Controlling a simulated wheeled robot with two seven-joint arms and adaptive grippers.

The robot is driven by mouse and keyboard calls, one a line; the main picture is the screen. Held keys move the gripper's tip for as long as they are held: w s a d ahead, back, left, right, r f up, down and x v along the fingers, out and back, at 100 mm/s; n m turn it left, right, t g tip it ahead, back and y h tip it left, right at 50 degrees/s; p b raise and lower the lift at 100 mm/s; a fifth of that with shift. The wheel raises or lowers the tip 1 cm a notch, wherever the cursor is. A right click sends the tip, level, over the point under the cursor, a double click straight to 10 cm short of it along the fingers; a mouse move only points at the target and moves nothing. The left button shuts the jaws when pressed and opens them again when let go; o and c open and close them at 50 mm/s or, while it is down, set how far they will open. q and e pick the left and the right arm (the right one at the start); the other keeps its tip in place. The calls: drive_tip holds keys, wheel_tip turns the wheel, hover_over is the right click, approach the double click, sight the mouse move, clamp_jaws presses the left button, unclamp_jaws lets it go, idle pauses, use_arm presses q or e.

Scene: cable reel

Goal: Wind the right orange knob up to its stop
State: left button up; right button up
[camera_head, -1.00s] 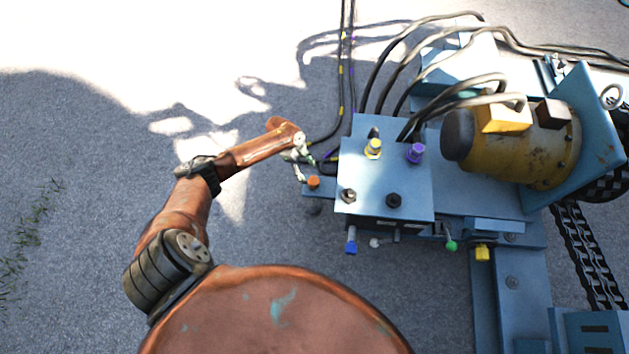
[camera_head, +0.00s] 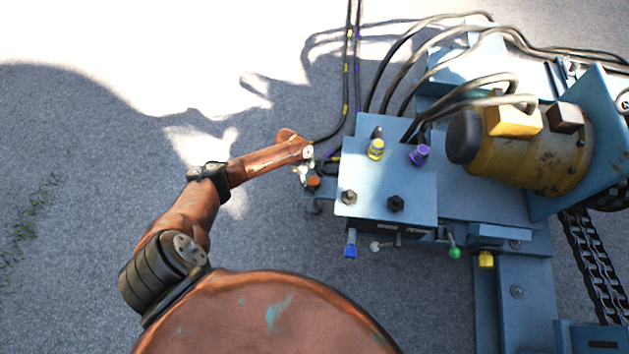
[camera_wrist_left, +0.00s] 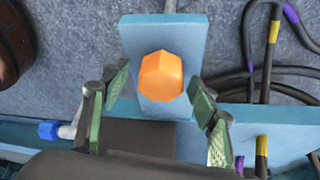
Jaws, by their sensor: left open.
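One orange knob (camera_head: 314,182) sits on a small blue plate at the left side of the blue valve block (camera_head: 420,200). In the left wrist view the faceted orange knob (camera_wrist_left: 160,77) stands on its blue plate (camera_wrist_left: 150,30). My left gripper (camera_head: 304,172) is at the knob, partly hidden by my arm in the head view. In the wrist view the fingers of my left gripper (camera_wrist_left: 160,98) are spread apart, one on each side of the knob, with gaps to it. My right gripper is not in view.
The block carries a yellow fitting (camera_head: 376,149), a purple fitting (camera_head: 420,155), and levers with blue (camera_head: 350,251) and green (camera_head: 454,253) tips along its front. Black hoses (camera_head: 400,70) run behind. A rusty yellow motor (camera_head: 540,150) stands right. Ground at left is clear.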

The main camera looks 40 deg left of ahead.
use_arm(q)
drive_tip(key=c, duration=1.1)
drive_tip(key=shift+c, duration=0.3)
drive_tip(key=shift+r, duration=0.1)
